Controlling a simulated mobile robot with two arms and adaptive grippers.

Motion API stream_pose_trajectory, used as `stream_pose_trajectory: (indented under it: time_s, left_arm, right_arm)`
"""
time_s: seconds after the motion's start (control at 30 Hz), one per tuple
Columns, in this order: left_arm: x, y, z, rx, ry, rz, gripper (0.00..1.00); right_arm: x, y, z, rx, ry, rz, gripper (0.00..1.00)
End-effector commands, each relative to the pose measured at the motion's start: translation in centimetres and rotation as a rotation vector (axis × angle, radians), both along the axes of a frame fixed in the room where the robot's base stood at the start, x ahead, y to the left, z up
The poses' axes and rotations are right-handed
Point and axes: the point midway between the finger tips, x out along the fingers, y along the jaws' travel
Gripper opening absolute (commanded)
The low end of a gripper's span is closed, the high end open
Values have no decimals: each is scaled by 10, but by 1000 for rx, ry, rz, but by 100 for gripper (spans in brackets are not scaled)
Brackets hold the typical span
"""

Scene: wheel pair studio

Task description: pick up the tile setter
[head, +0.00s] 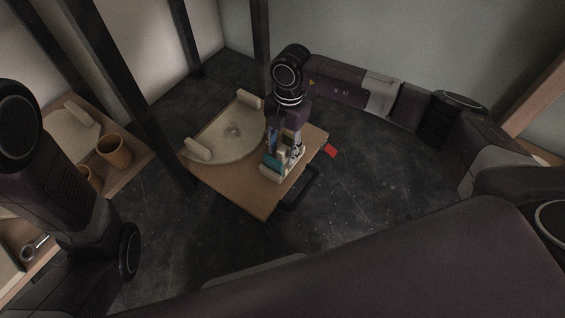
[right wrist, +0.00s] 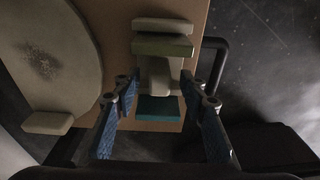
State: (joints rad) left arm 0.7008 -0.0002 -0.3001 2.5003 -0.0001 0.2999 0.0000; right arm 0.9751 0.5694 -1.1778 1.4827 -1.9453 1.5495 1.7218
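Several small blocks stand together near the right edge of a wooden board; I cannot tell for certain which is the tile setter. A pale tapered piece (right wrist: 158,75), perhaps the tile setter, lies between an olive block (right wrist: 162,45) and a teal block (right wrist: 158,108). The teal block also shows in the head view (head: 271,163). My right gripper (right wrist: 160,84) is open, with its blue-padded fingers on either side of the pale piece. Narrow gaps seem to show at both sides. In the head view the right gripper (head: 284,146) partly hides the blocks. My left gripper is not visible.
The wooden board (head: 262,205) carries a round pale slab (head: 228,134) with two cream end blocks. A black handle (head: 303,190) juts from its right side. Dark posts stand behind. A red piece (head: 331,151) lies beyond. At left, a shelf holds a tan pot (head: 115,153).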

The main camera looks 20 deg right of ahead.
Motion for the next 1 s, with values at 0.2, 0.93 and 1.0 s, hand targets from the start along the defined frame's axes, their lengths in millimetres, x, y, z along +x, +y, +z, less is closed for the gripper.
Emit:
stream_pose_trajectory:
  time_s: [0.2, 0.93, 1.0]
  left_arm:
    - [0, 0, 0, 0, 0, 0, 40]
    - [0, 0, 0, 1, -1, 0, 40]
    - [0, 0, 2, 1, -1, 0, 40]
  right_arm:
    - [0, 0, 0, 1, -1, 0, 39]
    - [1, 1, 1, 2, -2, 1, 0]
    - [1, 1, 3, 2, -2, 1, 0]
